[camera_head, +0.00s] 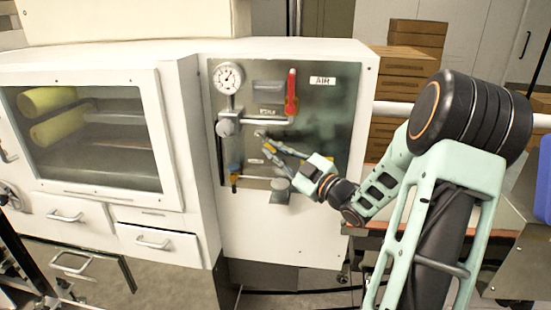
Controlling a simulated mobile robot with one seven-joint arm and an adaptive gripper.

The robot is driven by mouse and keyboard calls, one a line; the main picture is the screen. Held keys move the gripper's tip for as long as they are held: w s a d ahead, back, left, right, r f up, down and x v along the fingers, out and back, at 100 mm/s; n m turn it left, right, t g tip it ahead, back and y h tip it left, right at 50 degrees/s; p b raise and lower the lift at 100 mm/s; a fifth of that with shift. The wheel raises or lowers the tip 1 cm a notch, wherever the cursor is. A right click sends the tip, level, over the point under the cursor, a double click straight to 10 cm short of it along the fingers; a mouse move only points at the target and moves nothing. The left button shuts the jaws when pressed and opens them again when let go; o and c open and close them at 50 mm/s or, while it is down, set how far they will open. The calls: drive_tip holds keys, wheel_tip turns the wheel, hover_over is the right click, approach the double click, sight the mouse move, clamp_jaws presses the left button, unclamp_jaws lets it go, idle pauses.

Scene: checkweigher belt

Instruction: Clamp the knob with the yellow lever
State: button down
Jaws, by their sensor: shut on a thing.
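A second grey knob-like part (280,185) sits at the panel's lower edge, under my gripper. My gripper (264,141) reaches in from the right to the middle of the panel, right of the yellow lever and apart from it. Its fingers are shut on a small part there. The fingers hide most of that part, and I cannot tell what it is.
A round gauge (228,78), a red handle (291,92) and an AIR label (322,81) are on the panel above my gripper. A windowed cabinet with drawers (158,237) stands at left. Stacked brown boxes (402,75) stand behind at right. The panel's right side is clear.

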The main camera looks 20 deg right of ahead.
drive_tip(key=f+m+t+h+b, duration=0.1)
drive_tip(key=m+t+b, duration=0.1)
drive_tip(key=b, duration=0.2)
drive_tip(key=w+a+f+m+t+h+b, duration=0.1)
drive_tip(key=m+t+b, duration=0.1)
drive_tip(key=b, duration=0.3)
drive_tip(key=a+f+m+t+b, duration=0.1)
drive_tip(key=m+t+b, duration=0.1)
drive_tip(key=b, duration=0.3)
drive_tip(key=shift+w+a+m+h, duration=0.25)
drive_tip(key=shift+m+h, duration=0.15)
drive_tip(key=shift+m, duration=0.3)
drive_tip(key=m+h+b, duration=0.1)
drive_tip(key=m+t+b, duration=0.1)
drive_tip(key=m+h+b, duration=0.1)
drive_tip(key=shift+w+a+r+t+h, duration=0.1)
drive_tip(key=shift+w+a+t+h, duration=0.2)
drive_tip(key=shift+t, duration=0.1)
drive_tip(key=shift+m+h+b, duration=0.5)
drive_tip(key=shift+m+b, duration=0.1)
drive_tip(key=shift+m, duration=0.1)
drive_tip(key=shift+r, duration=0.2)
drive_tip(key=c, duration=2)
unclamp_jaws()
